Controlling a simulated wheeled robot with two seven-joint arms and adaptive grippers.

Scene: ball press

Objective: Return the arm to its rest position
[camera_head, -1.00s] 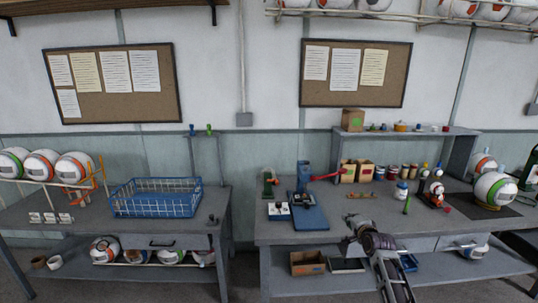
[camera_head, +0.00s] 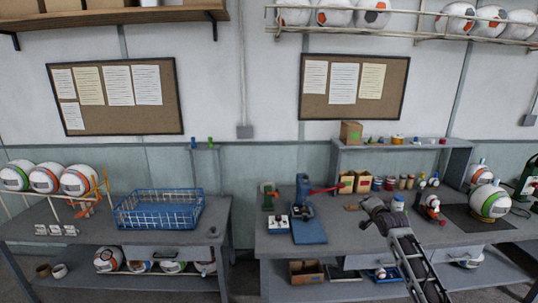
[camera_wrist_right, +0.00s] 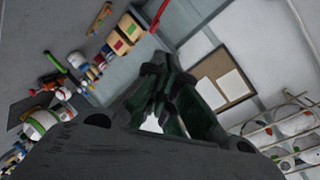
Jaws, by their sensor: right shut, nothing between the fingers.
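My right arm comes in from the bottom right of the head view. My right gripper (camera_head: 372,205) is at its upper end, in front of the right workbench (camera_head: 345,238). In the right wrist view my right gripper (camera_wrist_right: 165,85) shows dark fingers drawn together, with nothing held. The blue press (camera_head: 305,210) with its red lever (camera_head: 327,189) stands on the bench to the left of the gripper, apart from it. My left gripper is not in the head view.
A ball on a stand (camera_head: 489,202) and small bottles sit right of my arm. A blue wire basket (camera_head: 158,209) is on the left bench. A rack of balls (camera_head: 375,19) hangs on the wall above. A floor gap separates the benches.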

